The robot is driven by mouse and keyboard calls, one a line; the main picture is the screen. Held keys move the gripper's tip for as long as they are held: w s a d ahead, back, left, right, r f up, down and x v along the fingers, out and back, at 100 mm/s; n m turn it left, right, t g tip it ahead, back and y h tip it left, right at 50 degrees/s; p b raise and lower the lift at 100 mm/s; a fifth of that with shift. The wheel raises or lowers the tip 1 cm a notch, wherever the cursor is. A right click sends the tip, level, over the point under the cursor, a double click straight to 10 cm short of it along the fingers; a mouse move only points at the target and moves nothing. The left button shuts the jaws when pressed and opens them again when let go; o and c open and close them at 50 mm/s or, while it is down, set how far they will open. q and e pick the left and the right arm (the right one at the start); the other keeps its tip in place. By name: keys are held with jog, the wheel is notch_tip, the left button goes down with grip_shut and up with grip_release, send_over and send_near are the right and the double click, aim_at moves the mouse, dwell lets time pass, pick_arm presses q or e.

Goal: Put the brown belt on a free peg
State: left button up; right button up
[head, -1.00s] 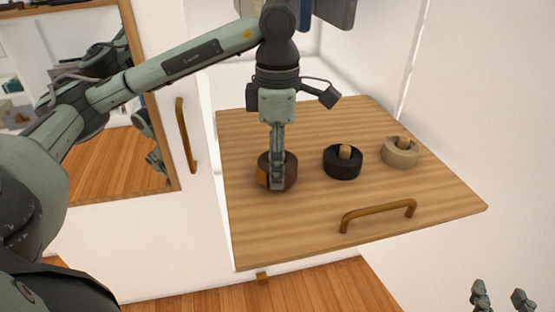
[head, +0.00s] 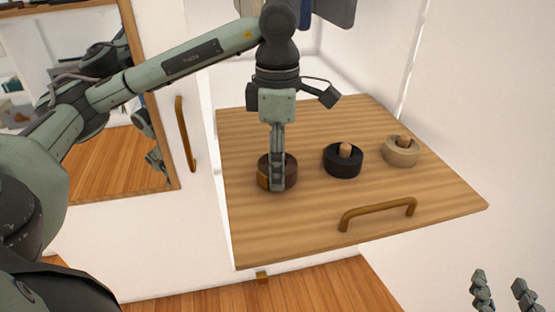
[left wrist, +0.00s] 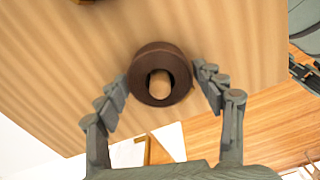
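The brown belt (head: 290,176) is a rolled ring at the left of the wooden panel (head: 330,235). The left wrist view shows the belt (left wrist: 147,54) around a wooden peg (left wrist: 160,84), whose end shows in its hole. My left gripper (head: 277,186) is over the belt from above; its near finger hides part of it in the head view. In the left wrist view its fingers (left wrist: 160,78) are spread on either side of the belt, with a gap at least on the right. My right gripper (head: 501,283) is low at the right edge, its fingers apart and empty.
A black rolled belt (head: 342,166) and a beige one (head: 400,156) each sit around a peg, to the right of the brown belt. A bronze handle (head: 378,213) stands up near the panel's front edge. A white wall (head: 495,110) is on the right.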

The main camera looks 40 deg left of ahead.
pick_arm(q)
jog(key=shift+o, duration=1.1)
notch_tip(320, 180, up, 12)
